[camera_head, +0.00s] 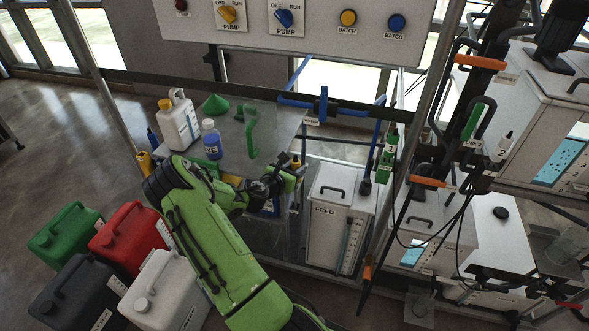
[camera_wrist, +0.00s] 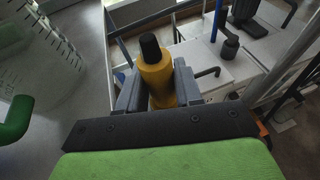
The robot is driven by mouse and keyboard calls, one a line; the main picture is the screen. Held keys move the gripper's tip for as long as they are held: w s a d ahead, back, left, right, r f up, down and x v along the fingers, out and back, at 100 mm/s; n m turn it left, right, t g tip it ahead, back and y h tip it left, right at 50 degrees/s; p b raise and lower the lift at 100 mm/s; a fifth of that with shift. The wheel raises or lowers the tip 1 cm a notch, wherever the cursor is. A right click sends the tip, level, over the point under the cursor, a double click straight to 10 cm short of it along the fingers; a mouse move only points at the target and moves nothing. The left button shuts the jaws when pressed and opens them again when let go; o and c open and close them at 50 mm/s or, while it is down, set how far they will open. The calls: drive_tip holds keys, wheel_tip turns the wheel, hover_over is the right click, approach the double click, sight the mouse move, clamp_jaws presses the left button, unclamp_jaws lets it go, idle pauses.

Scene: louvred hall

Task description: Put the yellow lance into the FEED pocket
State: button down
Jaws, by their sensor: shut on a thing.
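My gripper (camera_wrist: 157,92) is shut on the yellow lance (camera_wrist: 156,76), which has a black top and stands up between the grey fingers in the wrist view. Its lower part is hidden by the gripper. In the head view my gripper (camera_head: 288,176) is at the right front corner of the grey table, with a small yellow part of the lance (camera_head: 295,161) showing at its tip. A white tank (camera_head: 328,235) marked FEED stands just right of and below my gripper, with a black handle on its lid. I cannot make out the pocket's opening.
A white jug (camera_head: 179,125), a blue-labelled bottle (camera_head: 211,140), a green funnel (camera_head: 215,105) and a green handled jug (camera_head: 252,137) stand on the table (camera_head: 281,124). Blue pipes (camera_head: 335,108) run above the FEED tank. A green lance (camera_head: 387,155) and hanging cables are at right.

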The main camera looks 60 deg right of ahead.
drive_tip(key=shift+s+a+f+y, duration=0.15)
drive_tip(key=shift+a+f+y, duration=0.05)
drive_tip(key=shift+f, duration=0.35)
drive_tip(key=shift+s+a+f+y, duration=0.15)
drive_tip(key=shift+f+y, duration=0.05)
drive_tip(key=shift+f, duration=0.3)
drive_tip(key=c, duration=0.7)
unclamp_jaws()
drive_tip(key=a+r+p, duration=0.1)
drive_tip(key=r+p, duration=0.1)
drive_tip(key=a+r+p, duration=0.1)
drive_tip(key=r, duration=0.1)
drive_tip(key=w+a+r+p, duration=0.1)
drive_tip(key=r+p, duration=0.1)
drive_tip(key=shift+a+p, duration=0.2)
drive_tip(key=shift+p, duration=0.15)
drive_tip(key=shift+a, duration=0.1)
drive_tip(key=p+v, duration=0.2)
drive_tip(key=v, duration=1.3)
drive_tip(key=shift+a, duration=0.3)
